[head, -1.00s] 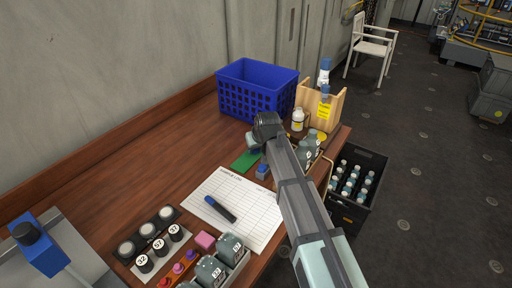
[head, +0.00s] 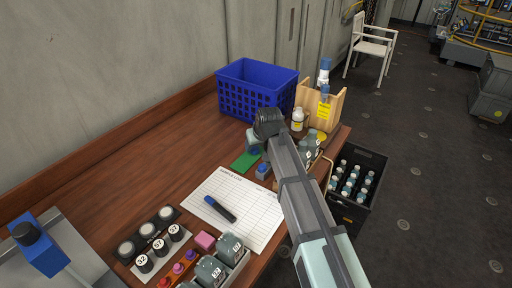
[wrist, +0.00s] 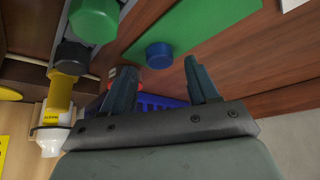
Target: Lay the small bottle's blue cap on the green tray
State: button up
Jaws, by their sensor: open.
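The blue cap (wrist: 159,55) shows in the wrist view against the green tray (wrist: 215,30), near the tray's edge, and appears to lie on it. My gripper (wrist: 158,73) is open, with its two dark fingers apart and nothing between them; the cap is just beyond the fingertips. In the head view my gripper (head: 253,146) hangs over the far end of the green tray (head: 242,162) and partly hides it.
A blue basket (head: 257,92) stands behind my gripper. A wooden holder (head: 335,105) with a blue-topped bottle stands at the right. Grey jars (head: 308,150) sit close right of my wrist. A paper sheet (head: 245,205) with a marker lies in front; a black crate (head: 346,212) is beyond the table edge.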

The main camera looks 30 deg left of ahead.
jog(key=v, duration=0.9)
jog(key=shift+d+r, duration=0.15)
jog(key=shift+r, duration=0.15)
